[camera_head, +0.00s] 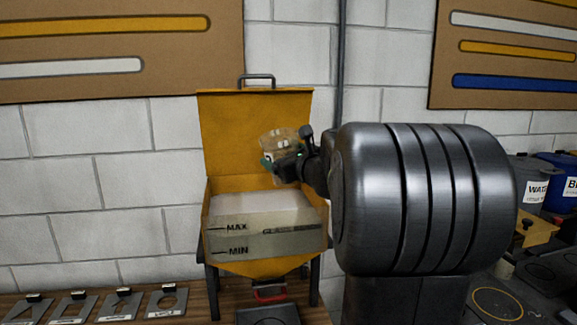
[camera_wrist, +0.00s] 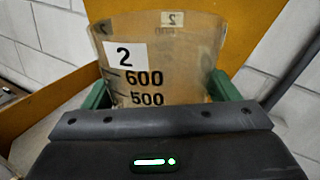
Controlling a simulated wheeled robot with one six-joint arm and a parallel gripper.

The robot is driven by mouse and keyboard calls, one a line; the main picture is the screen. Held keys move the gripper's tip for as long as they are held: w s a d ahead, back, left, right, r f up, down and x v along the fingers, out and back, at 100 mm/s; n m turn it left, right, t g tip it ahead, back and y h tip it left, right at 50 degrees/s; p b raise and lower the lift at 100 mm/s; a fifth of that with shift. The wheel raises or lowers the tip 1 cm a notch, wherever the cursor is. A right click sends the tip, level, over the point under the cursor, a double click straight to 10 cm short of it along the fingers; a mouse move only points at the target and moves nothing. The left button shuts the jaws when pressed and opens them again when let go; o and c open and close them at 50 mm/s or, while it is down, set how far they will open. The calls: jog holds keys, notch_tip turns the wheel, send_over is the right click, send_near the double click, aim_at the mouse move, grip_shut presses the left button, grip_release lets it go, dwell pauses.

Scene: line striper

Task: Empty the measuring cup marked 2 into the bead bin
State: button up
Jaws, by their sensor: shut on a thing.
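The measuring cup marked 2 (camera_wrist: 176,58) is see-through, with a white label and marks at 600 and 500. It looks tan inside in the wrist view; whether that is contents or the yellow behind it I cannot tell. My gripper (camera_wrist: 160,98) is shut on the cup, with a green finger on each side. In the head view my gripper (camera_head: 283,163) holds the cup (camera_head: 281,142) above the bead bin. The bead bin (camera_head: 266,243) is yellow with its lid (camera_head: 256,130) raised and a clear front marked MAX and MIN. Pale material shows inside it.
Flat metal plates with cut-outs (camera_head: 119,304) lie on the wooden bench at the lower left. Blue containers (camera_head: 557,180) and a yellow item (camera_head: 534,229) stand at the right. A dark vertical pipe (camera_head: 340,65) runs up the white block wall behind the bin.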

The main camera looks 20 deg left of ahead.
aim_at(288, 152)
jog(key=shift+s, duration=0.1)
jog(key=shift+s+d+r+m, duration=0.35)
jog(key=shift+s+m, duration=0.1)
jog(key=shift+s, duration=0.1)
jog(key=shift+s+d+r+m, duration=0.3)
jog(key=shift+s+d+m, duration=0.1)
jog(key=shift+s+m, duration=0.15)
jog(key=shift+s+d+r+m, duration=0.35)
jog(key=shift+s+m, duration=0.05)
jog(key=shift+s, duration=0.15)
